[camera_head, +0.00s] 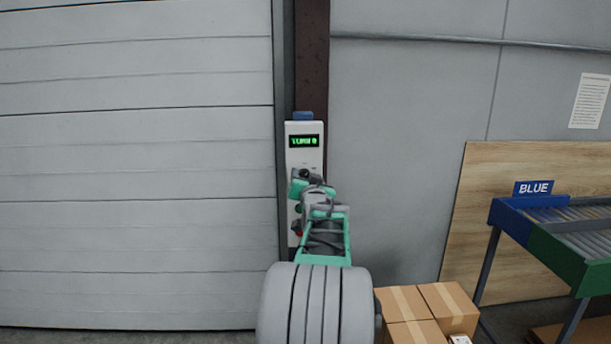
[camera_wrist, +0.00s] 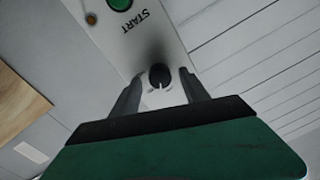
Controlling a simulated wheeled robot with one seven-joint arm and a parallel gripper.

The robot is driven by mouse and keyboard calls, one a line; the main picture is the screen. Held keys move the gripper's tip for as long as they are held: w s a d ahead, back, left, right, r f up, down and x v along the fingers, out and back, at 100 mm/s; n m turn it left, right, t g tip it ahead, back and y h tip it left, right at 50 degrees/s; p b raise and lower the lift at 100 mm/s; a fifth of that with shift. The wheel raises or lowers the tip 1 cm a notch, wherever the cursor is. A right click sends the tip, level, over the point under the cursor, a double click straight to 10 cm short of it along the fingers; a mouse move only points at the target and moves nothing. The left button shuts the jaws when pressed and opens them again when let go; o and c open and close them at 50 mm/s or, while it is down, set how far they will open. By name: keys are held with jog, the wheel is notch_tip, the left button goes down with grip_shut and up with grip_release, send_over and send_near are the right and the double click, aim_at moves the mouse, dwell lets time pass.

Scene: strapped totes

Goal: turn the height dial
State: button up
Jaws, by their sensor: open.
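The height dial (camera_wrist: 160,76) is a small black knob with a white pointer mark on a pale control panel. In the wrist view it sits between the two fingertips of my open gripper (camera_wrist: 160,88); I cannot tell whether the fingers touch it. In the head view the control panel (camera_head: 305,156) is a tall narrow white box with a lit green display (camera_head: 304,141), whose text is too small to read surely. My gripper (camera_head: 306,176) is at the panel's face below the display and mostly hides the dial there.
A ribbed shutter door (camera_head: 140,170) fills the left. Cardboard boxes (camera_head: 405,304) and a roller conveyor with a BLUE sign (camera_head: 533,188) stand at the right.

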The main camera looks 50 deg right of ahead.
jog(key=shift+w+d, duration=0.1)
jog(key=shift+w, duration=0.05)
grip_shut()
dwell(0.5)
